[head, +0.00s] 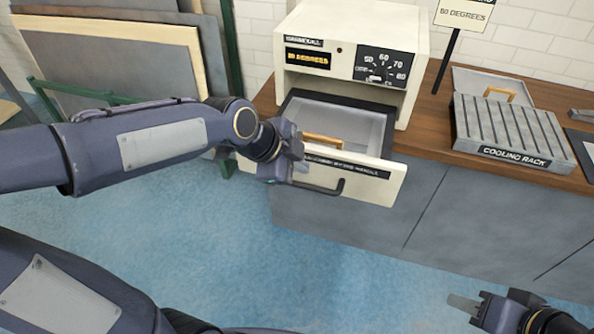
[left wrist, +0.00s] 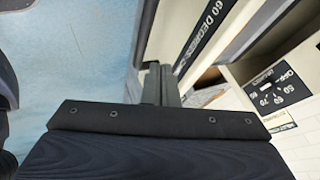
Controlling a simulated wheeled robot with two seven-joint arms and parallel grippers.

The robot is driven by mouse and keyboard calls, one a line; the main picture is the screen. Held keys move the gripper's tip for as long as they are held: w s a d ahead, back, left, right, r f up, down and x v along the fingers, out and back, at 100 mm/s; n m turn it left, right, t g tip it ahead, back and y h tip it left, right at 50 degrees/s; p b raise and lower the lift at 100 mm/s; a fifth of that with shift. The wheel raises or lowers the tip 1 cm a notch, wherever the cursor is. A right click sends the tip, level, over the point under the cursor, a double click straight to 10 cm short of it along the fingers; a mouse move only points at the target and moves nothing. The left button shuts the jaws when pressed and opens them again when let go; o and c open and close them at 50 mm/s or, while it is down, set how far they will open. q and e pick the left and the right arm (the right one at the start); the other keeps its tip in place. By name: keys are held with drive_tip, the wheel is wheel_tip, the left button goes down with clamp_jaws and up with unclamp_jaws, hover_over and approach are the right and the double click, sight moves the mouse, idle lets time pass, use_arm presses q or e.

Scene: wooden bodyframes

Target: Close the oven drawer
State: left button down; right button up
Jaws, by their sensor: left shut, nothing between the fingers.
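The oven (head: 350,25) is a cream box with a dial and a lit display, standing on the wooden counter. Its drawer (head: 345,180) is pulled out toward me, with a cream front, a black label strip and a dark bar handle (head: 325,187). An object with an orange-brown grip (head: 322,140) lies in the drawer. My left gripper (head: 300,163) is shut and empty at the left end of the drawer front; contact is unclear. In the left wrist view its fingers (left wrist: 160,85) are together beside the label strip (left wrist: 203,38). My right gripper (head: 465,303) is low at the right, away from the drawer.
A cooling rack (head: 515,130) stands on the counter (head: 435,140) to the right of the oven. A sign (head: 464,12) reading 60 degrees stands behind it. Large panels (head: 120,60) lean at the left. The blue floor before the cabinets is clear.

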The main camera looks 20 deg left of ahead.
use_arm(q)
drive_tip(key=x, duration=0.7)
drive_tip(key=shift+d, duration=0.1)
use_arm(e)
drive_tip(key=shift+f, duration=0.15)
